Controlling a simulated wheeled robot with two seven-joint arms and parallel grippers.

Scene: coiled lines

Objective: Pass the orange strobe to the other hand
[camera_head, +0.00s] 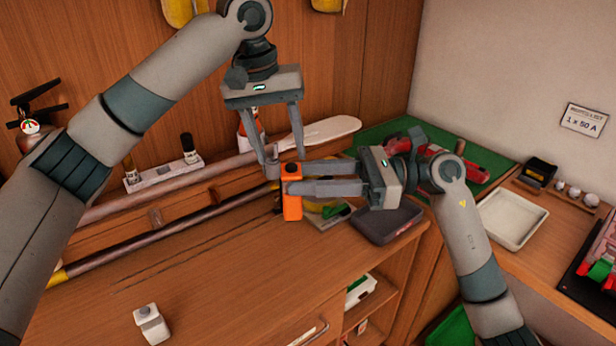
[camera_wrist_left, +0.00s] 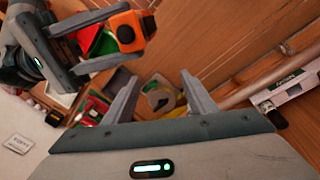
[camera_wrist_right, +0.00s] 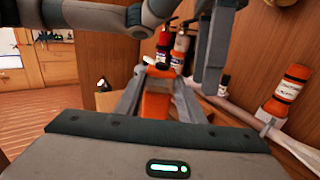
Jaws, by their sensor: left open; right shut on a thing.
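The orange strobe (camera_head: 292,206) is a small block with a dark round spot on its side, held upright above the bench. My right gripper (camera_head: 287,179) comes in from the right and is shut on it. In the right wrist view the strobe (camera_wrist_right: 157,106) sits between the fingers. My left gripper (camera_head: 285,166) points down from above, open, its fingertips close to the strobe's top. In the left wrist view the strobe (camera_wrist_left: 128,32) lies beyond the open fingertips, not between them. Whether the left fingers touch it I cannot tell.
A white-bladed paddle (camera_head: 325,133) and a dark pole (camera_head: 160,232) lie along the back. A dark grey case (camera_head: 388,222) is just right of the strobe. A white tray (camera_head: 512,219) stands on the right bench. A small white box (camera_head: 151,325) sits front left, with clear wood around it.

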